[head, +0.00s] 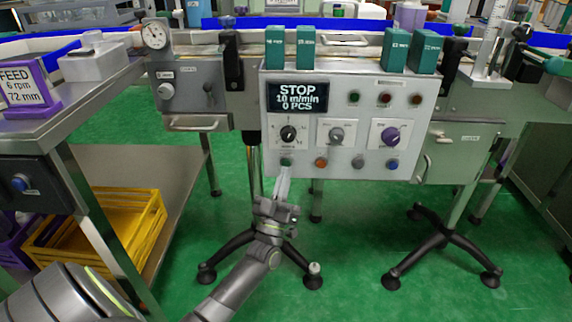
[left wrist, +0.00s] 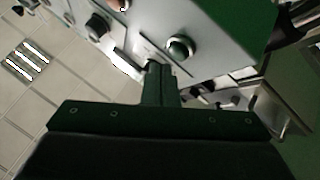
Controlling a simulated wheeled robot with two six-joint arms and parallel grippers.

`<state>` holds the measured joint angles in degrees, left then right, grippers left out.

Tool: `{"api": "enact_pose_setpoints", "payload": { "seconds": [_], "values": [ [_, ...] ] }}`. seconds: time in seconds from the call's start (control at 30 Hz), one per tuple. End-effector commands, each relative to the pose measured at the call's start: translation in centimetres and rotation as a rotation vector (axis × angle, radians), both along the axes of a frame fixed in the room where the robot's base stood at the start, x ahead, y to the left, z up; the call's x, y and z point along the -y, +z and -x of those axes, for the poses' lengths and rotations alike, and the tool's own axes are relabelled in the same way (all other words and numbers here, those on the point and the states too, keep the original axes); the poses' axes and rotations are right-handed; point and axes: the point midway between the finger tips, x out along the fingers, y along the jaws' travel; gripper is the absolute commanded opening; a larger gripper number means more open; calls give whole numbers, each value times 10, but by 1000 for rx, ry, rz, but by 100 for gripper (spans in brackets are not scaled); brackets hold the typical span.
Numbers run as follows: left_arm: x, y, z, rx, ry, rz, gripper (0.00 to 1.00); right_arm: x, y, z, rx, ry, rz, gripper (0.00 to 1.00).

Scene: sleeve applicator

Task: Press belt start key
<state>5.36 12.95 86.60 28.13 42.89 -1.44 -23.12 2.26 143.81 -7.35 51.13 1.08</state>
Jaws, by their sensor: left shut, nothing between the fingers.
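The control panel (head: 345,150) faces me, and its display (head: 299,97) reads STOP, 10 m/min, 0 PCS. A bottom row of keys has a green key (head: 286,162) at the far left, then an orange key (head: 321,163), a grey key (head: 358,163) and a blue key (head: 392,164). My left gripper (head: 284,174) is shut and empty, its tips just below or at the green key; I cannot tell whether they touch. In the left wrist view the shut fingers (left wrist: 157,72) point at the panel face, close to a round key (left wrist: 180,47).
Above the keys are a black knob (head: 289,134), a grey knob (head: 336,135) and a purple knob (head: 391,136). Green blocks (head: 275,47) stand on top of the panel. A steel table (head: 60,105) and a yellow crate (head: 100,232) are at left.

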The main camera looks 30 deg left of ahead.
Motion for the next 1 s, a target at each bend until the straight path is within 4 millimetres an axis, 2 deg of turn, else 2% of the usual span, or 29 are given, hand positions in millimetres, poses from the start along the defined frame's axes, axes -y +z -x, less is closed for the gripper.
{"api": "enact_pose_setpoints", "payload": {
  "seconds": [1.0],
  "values": [
    [-6,0,-10,0,-1,-1,0,0,-3,0,-10,-2,0,36]
  ]
}}
